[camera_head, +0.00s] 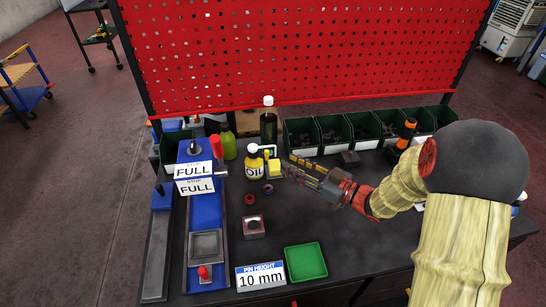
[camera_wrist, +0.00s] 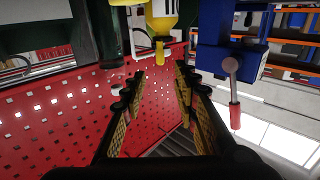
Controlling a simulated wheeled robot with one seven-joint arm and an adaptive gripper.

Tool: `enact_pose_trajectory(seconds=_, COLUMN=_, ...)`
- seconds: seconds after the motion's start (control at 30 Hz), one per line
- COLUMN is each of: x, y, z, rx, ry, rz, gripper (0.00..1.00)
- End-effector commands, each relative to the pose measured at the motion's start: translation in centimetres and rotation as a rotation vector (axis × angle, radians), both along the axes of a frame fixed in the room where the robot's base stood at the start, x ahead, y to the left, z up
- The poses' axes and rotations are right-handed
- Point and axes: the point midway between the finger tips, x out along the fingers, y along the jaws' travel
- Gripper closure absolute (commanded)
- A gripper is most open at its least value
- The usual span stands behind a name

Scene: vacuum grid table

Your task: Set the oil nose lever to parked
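The yellow oil bottle (camera_head: 254,168), labelled OIL, stands on the table just left of my gripper (camera_head: 290,170). It has a white top, and a small yellow block (camera_head: 274,167) shows beside it. In the wrist view the bottle (camera_wrist: 160,22) is at top centre with its yellow nose (camera_wrist: 160,50) hanging in the picture. My gripper (camera_wrist: 158,78) is open and empty, fingers apart, pointing toward the bottle side. I cannot tell for sure which part is the nose lever. A red-handled lever (camera_head: 216,146) is on the blue device; it also shows in the wrist view (camera_wrist: 234,100).
The blue device (camera_head: 207,220) with FULL labels stands left. Green bins (camera_head: 335,133) line the back below the red pegboard (camera_head: 300,50). A dark bottle (camera_head: 268,125) stands behind the oil bottle. A green tray (camera_head: 305,262) and PIN HEIGHT sign (camera_head: 261,276) are in front.

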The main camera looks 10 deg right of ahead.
Motion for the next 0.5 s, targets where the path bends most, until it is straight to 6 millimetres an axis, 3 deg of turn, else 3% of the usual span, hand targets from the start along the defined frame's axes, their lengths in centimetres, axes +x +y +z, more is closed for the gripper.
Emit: enact_pose_trajectory(seconds=0.5, x=4.6, y=4.8, z=-0.1, rx=0.0, ry=-0.003, rz=0.003, gripper=0.7)
